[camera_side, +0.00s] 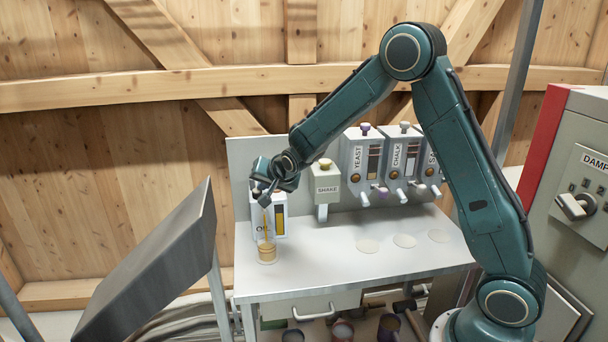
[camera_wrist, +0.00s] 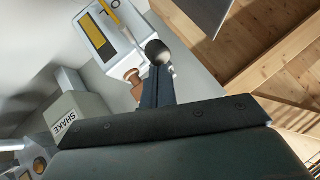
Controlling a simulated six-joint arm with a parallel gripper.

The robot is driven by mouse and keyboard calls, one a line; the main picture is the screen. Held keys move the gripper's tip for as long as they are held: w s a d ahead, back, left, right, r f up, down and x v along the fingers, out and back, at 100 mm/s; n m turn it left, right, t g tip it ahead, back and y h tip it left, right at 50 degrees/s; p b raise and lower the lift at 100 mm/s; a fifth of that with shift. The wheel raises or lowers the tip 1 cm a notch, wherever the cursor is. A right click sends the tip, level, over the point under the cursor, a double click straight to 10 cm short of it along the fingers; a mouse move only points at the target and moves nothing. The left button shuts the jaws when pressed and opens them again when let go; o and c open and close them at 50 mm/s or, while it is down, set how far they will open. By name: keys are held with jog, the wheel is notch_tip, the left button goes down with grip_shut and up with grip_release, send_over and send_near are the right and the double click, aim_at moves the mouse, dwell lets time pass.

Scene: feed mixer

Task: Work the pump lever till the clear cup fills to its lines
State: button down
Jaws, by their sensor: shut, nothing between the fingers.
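The oil dispenser (camera_side: 281,226) is a white box with an amber sight window, on the left of the bench; it also shows in the wrist view (camera_wrist: 112,47). My gripper (camera_side: 264,197) is shut and empty at the dispenser's top. In the wrist view, my closed dark fingers (camera_wrist: 157,72) meet or overlap a dark round knob (camera_wrist: 158,51), apparently the pump lever's end; contact is unclear. The clear cup (camera_side: 267,252) stands upright in front of the dispenser with amber liquid inside. A thin amber streak runs above it. The cup's lines are too small to read.
A tilted grey metal panel (camera_side: 150,270) rises at the left. The bench top (camera_side: 320,258) is clear in front, with pale discs at the right.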

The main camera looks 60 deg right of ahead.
jog(key=shift+s+a+f, duration=0.1)
jog(key=shift+f, duration=1.75)
jog(key=d+v, duration=0.1)
jog(key=v, duration=1.2)
jog(key=shift+r, duration=0.2)
jog(key=shift+s, duration=0.15)
